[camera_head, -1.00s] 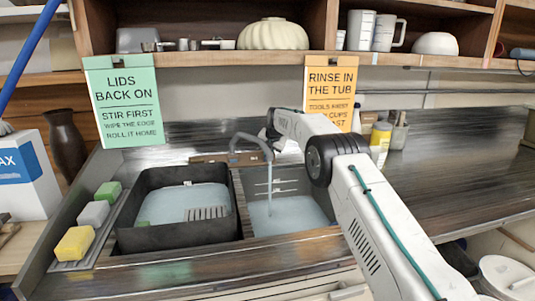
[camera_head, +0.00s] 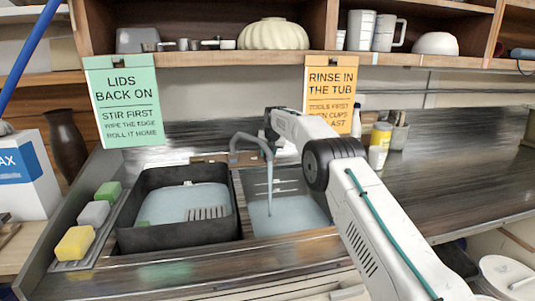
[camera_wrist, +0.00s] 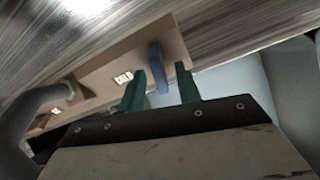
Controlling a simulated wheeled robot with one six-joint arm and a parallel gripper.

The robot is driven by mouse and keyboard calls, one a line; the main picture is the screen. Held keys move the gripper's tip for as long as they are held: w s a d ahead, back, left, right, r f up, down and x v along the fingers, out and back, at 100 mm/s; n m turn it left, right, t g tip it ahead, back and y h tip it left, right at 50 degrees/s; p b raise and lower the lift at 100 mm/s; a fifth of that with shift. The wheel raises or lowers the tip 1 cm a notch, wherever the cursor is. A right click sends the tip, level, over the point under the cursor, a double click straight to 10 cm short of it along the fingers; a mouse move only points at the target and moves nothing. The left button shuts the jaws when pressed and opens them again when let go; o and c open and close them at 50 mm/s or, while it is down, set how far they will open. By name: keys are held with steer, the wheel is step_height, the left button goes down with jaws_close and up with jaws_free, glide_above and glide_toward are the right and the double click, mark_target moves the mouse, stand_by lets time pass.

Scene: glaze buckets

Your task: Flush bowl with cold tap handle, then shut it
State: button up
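My gripper (camera_wrist: 160,68) has two green fingers, apart, with clear gaps around a blue tap handle (camera_wrist: 158,80) that shows between them. The handle sits on a wooden board (camera_wrist: 100,73) behind the sink. In the head view the grey spout (camera_head: 250,137) arches over the right bowl (camera_head: 290,212), and a pale stream (camera_head: 269,190) runs from it into water standing there. My arm hides the handle and my fingertips in the head view. Contact between fingers and handle cannot be told.
A dark tub (camera_head: 180,235) with water fills the left bowl. Sponges (camera_head: 75,242) lie on a strip at its left. A yellow-labelled bottle (camera_head: 380,140) stands behind my arm. Two signs hang from the shelf (camera_head: 215,58). The counter at right (camera_head: 460,165) is clear.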

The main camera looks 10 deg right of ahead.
steer(key=v, duration=0.7)
steer(key=shift+s+r, duration=0.2)
steer(key=shift+r, duration=0.15)
steer(key=shift+w+d, duration=0.1)
